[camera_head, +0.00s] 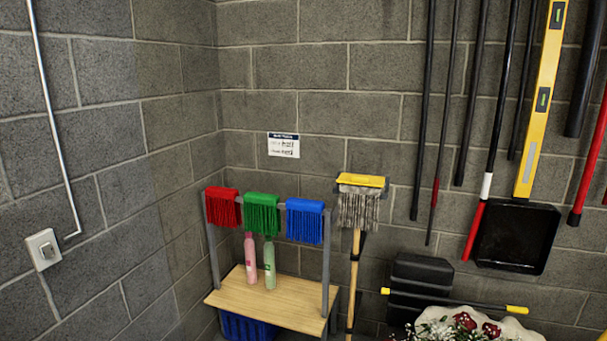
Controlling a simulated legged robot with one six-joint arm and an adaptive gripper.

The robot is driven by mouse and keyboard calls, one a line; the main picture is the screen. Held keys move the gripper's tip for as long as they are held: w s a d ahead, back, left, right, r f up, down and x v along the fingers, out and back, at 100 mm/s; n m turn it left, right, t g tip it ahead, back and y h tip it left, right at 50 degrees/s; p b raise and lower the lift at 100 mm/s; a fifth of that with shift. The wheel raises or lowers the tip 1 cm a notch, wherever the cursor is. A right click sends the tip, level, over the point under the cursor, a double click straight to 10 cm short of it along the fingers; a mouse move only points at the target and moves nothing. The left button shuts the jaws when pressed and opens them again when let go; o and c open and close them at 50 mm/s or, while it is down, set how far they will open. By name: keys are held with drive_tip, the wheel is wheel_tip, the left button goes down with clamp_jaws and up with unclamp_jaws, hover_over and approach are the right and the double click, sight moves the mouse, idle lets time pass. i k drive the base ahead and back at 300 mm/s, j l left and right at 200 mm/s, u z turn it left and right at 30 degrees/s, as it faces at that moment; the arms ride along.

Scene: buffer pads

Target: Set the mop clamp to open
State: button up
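A mop stands upright, head up, near the wall right of the wooden stand. Its yellow clamp (362,181) is at the top, with a pale strip along its upper edge. Grey mop strings (358,209) hang below the clamp. The mop's light wooden handle (353,275) runs down toward the bottom of the view. I cannot tell at this size whether the clamp is open or shut. My gripper is not in view.
A wooden-topped stand (290,296) holds red (223,207), green (262,212) and blue (304,220) mop heads on its bar. A pink bottle (250,259) and a green bottle (269,264) stand on it. Several tools hang at right, including a black shovel (515,238). Flowers (465,325) are lower right.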

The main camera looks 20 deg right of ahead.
sight(354, 180)
drive_tip(key=i+l+u, duration=0.1)
drive_tip(key=i+u, duration=0.25)
drive_tip(key=i, duration=1.6)
drive_tip(key=i+z, duration=0.35)
drive_tip(key=i+j+z, duration=0.15)
drive_tip(key=z, duration=0.2)
drive_tip(key=i+j+z, duration=0.2)
drive_tip(key=i+z, duration=0.15)
drive_tip(key=i, duration=0.05)
